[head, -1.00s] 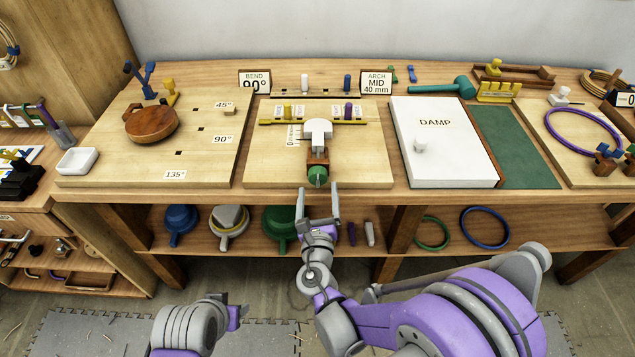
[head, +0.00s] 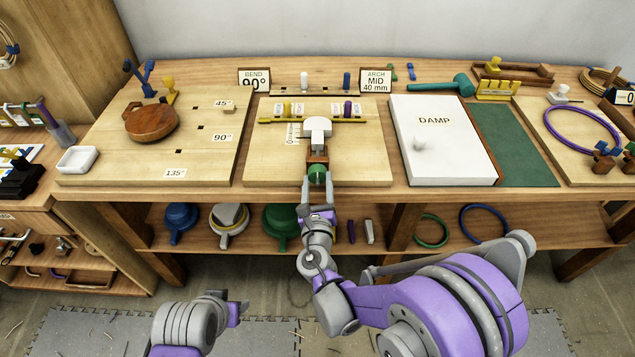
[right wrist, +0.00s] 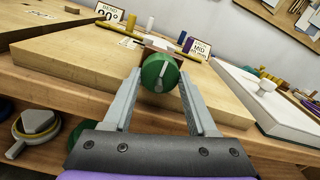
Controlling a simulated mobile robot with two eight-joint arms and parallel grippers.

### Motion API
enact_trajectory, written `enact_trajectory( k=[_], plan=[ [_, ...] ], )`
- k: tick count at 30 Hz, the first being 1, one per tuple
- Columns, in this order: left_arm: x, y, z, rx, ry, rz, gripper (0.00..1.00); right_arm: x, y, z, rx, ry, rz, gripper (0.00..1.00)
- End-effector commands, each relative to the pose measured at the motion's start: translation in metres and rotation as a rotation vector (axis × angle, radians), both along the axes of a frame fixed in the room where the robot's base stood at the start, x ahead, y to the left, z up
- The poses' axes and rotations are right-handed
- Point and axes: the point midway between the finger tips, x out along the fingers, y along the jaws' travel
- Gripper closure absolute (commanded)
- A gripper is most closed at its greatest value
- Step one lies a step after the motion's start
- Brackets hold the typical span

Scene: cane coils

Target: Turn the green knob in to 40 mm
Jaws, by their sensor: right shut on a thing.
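The green knob (head: 317,174) sits at the front edge of the middle wooden board (head: 360,165), at the near end of a brown block (head: 316,156) with a white T-shaped piece (head: 318,128) behind it. My right gripper (head: 317,184) is shut on the knob, one finger on each side. In the right wrist view the knob (right wrist: 160,73) shows a pale mark on its face, between the fingertips (right wrist: 160,80). A small printed scale (head: 293,134) lies left of the white piece; its reading is too small to tell. My left gripper (head: 240,311) is low, away from the bench, its jaws unclear.
A sign (head: 376,80) reads "ARCH MID 40 mm". A yellow bar (head: 270,121) with yellow and purple pegs crosses the board. A white "DAMP" panel (head: 440,160) lies to the right. A board with angle marks (head: 210,165) lies to the left.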

Motion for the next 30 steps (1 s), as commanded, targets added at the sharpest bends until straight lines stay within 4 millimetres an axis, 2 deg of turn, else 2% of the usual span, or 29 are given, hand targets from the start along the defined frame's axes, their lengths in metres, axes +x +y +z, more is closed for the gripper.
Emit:
enact_trajectory(
  k=[2, 14, 30],
  plan=[
    [0.000, 0.000, 0.000, 0.000, 0.000, 0.000, 0.50, 0.000, 0.000, 0.000, 0.000, 0.000, 0.000, 0.98],
    [0.000, 0.000, -0.003, 0.000, 0.001, 0.000, 0.50, 0.000, 0.000, -0.001, 0.089, 0.000, 0.001, 0.98],
    [-0.002, 0.000, -0.013, 0.000, 0.005, 0.000, 0.50, 0.000, 0.000, -0.001, 0.556, 0.001, 0.000, 0.98]
  ],
)
